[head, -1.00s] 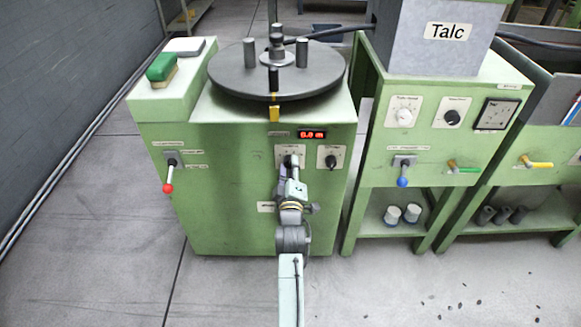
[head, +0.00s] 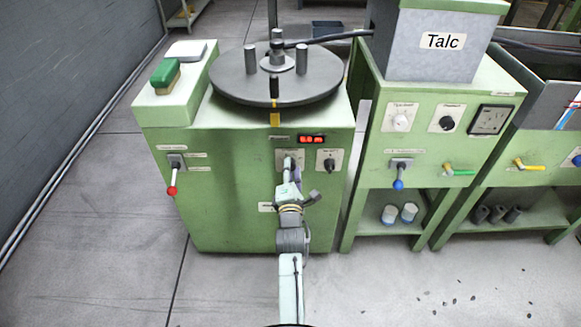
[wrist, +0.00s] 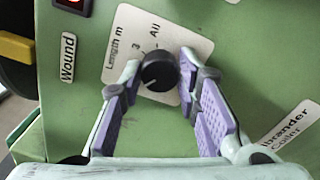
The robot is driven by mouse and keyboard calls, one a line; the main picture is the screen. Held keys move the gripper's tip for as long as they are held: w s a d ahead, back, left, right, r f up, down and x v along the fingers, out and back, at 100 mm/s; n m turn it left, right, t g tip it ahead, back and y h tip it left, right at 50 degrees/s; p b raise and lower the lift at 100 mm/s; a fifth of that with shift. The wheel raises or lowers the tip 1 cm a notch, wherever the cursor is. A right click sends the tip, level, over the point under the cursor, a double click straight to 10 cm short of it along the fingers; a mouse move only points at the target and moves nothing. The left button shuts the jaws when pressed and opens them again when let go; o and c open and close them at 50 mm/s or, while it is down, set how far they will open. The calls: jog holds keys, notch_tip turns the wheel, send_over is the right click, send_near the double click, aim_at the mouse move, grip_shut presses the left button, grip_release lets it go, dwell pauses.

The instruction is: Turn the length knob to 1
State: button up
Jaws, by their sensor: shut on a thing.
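The black length knob (wrist: 159,71) sits on a white plate (wrist: 196,46) marked "Length m" on the green machine front. A "3" shows on its upper left side and "All" on its upper right. A faint pale mark shows at the knob's lower left edge; I cannot read for certain where it points. No "1" is visible. My gripper (wrist: 160,68) has its purple-padded fingers on either side of the knob and is shut on it. In the head view my gripper (head: 291,168) covers the knob in front of the machine.
A second black knob (head: 329,165) is close by on the right. A red display (head: 312,139) is above. A red-tipped lever (head: 172,190) is at the left of the machine front. A grey turntable (head: 240,88) with pegs tops the machine.

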jog(key=shift+r+n+p, duration=0.2)
jog(key=shift+n+p, duration=0.2)
jog(key=shift+n, duration=0.3)
jog(key=shift+f, duration=0.1)
jog(key=o, duration=1.2)
jog(key=shift+f, duration=0.1)
jog(key=shift+c, duration=0.2)
jog(key=shift+s, duration=0.1)
jog(key=s, duration=0.7)
jog(key=shift+s, duration=0.15)
